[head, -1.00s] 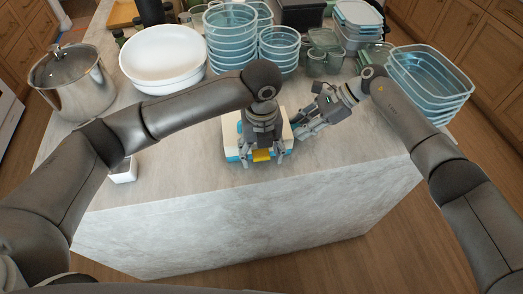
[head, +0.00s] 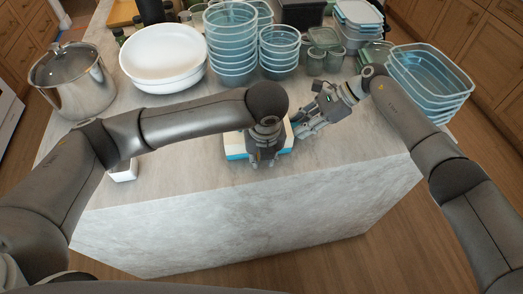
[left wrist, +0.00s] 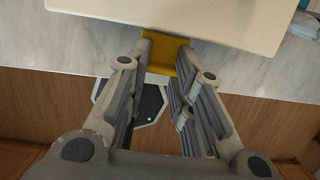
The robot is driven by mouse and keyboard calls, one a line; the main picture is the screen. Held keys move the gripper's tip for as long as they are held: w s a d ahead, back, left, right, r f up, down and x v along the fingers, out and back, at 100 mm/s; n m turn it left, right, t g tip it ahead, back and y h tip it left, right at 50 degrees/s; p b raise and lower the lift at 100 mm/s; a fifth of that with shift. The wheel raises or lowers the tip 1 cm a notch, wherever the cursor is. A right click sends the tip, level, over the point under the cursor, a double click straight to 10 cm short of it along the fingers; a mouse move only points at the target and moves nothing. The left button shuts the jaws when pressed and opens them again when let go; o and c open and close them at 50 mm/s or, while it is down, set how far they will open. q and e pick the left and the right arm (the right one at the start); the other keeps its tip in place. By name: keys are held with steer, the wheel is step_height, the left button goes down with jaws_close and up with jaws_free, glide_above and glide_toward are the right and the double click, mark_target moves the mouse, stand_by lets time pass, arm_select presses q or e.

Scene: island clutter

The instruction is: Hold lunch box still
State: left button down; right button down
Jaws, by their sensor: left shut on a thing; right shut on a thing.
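The lunch box (head: 233,148), with a white top and blue lower edge, sits on the island near its front edge. Its white top also fills the upper part of the left wrist view (left wrist: 225,18). My left gripper (head: 264,162) is over the box's front and covers much of it. In the left wrist view, its fingers (left wrist: 165,48) are closed on the yellow latch (left wrist: 168,62) at the box's front. My right gripper (head: 299,129) is shut on the right side of the box; its exact contact is hard to see.
Stacked blue-tinted bowls (head: 231,45) and white dishes (head: 163,58) stand behind the box. A steel pot (head: 75,85) is at the left, and clear containers (head: 430,80) are at the right. A small white block (head: 123,172) lies near the front left edge.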

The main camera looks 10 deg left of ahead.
arm_select(q)
steer(key=c, duration=2.2)
jaws_free()
steer(key=shift+a+f, duration=0.1)
steer(key=shift+f, duration=0.1)
steer(key=o, duration=1.3)
steer(key=v, duration=1.2)
steer(key=shift+s, duration=0.2)
